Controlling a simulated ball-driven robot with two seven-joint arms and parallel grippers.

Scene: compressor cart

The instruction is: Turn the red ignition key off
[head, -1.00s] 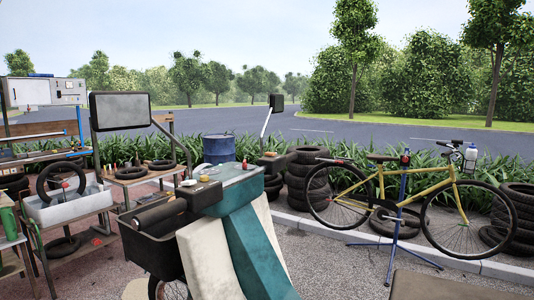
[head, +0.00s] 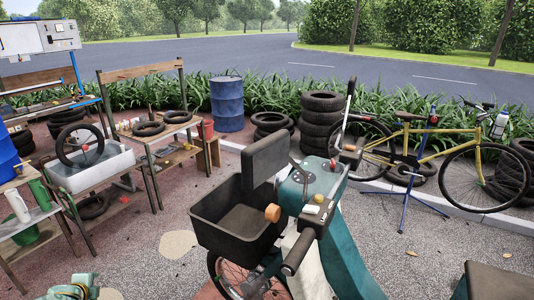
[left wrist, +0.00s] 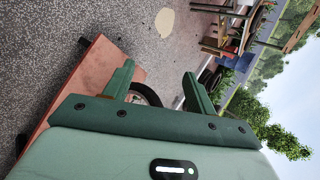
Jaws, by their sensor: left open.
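The teal scooter (head: 350,250) stands in the middle of the head view, with a black front basket (head: 235,215). On its teal top, near the handlebar, is a small red part (head: 333,165) that looks like the ignition key; it is too small to tell its turn. A yellow button (head: 319,197) sits nearer on the same top. My left gripper (left wrist: 158,70) is open and empty in the left wrist view, its two green fingers apart. A wheel shows behind them. The key is not seen in that view. My right gripper is not in view.
The black handlebar grip (head: 297,255) and a dark mirror (head: 265,155) stick out around the scooter's top. Work tables (head: 150,150) stand to the left. A yellow bicycle (head: 430,155) on a blue stand is at the right. The pavement between is mostly clear.

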